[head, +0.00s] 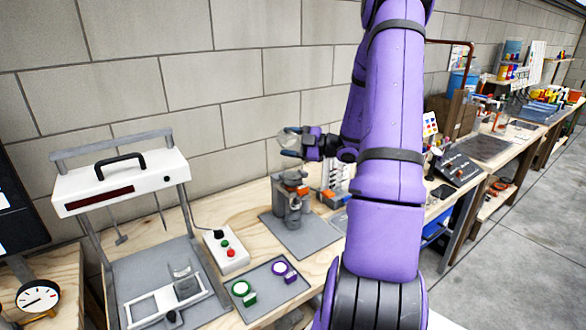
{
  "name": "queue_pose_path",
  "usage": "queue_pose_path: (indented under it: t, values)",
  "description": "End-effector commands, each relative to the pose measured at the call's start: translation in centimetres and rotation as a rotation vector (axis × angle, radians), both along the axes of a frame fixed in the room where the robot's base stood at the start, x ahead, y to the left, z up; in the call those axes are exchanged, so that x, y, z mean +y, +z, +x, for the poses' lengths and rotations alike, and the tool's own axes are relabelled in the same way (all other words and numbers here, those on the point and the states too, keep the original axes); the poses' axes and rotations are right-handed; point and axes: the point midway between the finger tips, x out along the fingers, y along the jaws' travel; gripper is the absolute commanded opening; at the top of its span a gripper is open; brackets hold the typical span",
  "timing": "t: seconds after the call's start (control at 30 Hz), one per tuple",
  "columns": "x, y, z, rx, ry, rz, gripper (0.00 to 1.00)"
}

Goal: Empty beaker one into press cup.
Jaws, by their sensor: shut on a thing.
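My purple arm reaches across the bench in the head view, and my gripper (300,143) is shut on a clear, rounded glass vessel, seemingly the beaker (289,139). I hold it in the air in front of the block wall, above and behind a grey apparatus with orange parts (291,207). The beaker's contents are too small to make out. I cannot tell whether this cup or a part of the grey apparatus is the press cup.
The white-topped stand (120,180) has a black handle. Right of it are a button box (226,251) and a grey tray (268,296) with green and purple round pieces. A dial gauge (38,297) is at lower left. My arm hides part of the bench.

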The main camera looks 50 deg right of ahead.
Motion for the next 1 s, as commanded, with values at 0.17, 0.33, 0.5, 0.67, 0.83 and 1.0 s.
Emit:
queue_pose_path:
  t: [0.17, 0.33, 0.5, 0.67, 0.83, 1.0]
  values:
    - [-0.11, 0.08, 0.07, 0.009, 0.0, 0.016, 0.33]
    - [-0.21, 0.13, 0.12, 0.018, 0.0, 0.033, 0.33]
    - [-0.31, 0.2, 0.18, 0.027, 0.0, 0.049, 0.33]
    - [-0.35, 0.22, 0.2, 0.03, 0.0, 0.055, 0.33]
    - [-0.36, 0.21, 0.2, 0.03, 0.0, 0.055, 0.33]
    - [-0.36, 0.23, 0.19, 0.03, 0.0, 0.055, 0.33]
